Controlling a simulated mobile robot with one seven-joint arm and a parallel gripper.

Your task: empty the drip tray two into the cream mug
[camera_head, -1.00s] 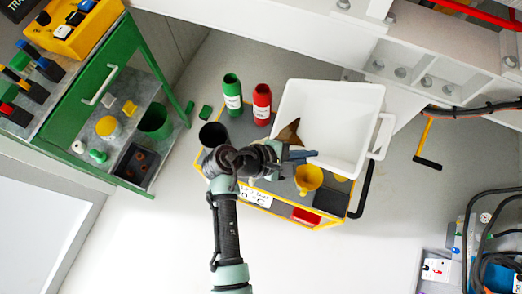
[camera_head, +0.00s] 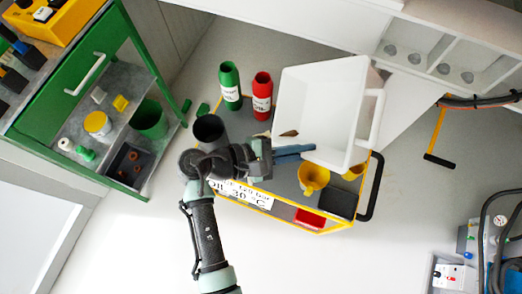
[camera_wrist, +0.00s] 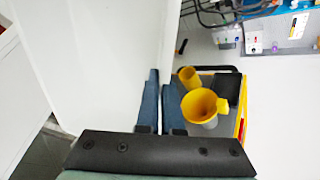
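A big white tub (camera_head: 325,105), which I take for the drip tray, is at the back right of the cart in the head view. It looks tilted, and I cannot tell what it holds. Its white wall fills the left of the wrist view (camera_wrist: 110,60). My gripper (camera_head: 306,151) is at its near lower edge; in the wrist view the two blue fingers (camera_wrist: 161,103) are close together with the white wall between them. No cream mug can be made out clearly. A yellow funnel-shaped vessel (camera_head: 313,178) stands just below the fingers, also in the wrist view (camera_wrist: 202,104).
The yellow-edged cart (camera_head: 288,222) carries green (camera_head: 230,86) and red (camera_head: 262,95) bottles, a black cup (camera_head: 209,131), a second yellow vessel (camera_head: 354,172) and a dark box (camera_head: 338,204). A green cabinet (camera_head: 75,75) is at left. Floor in front is clear.

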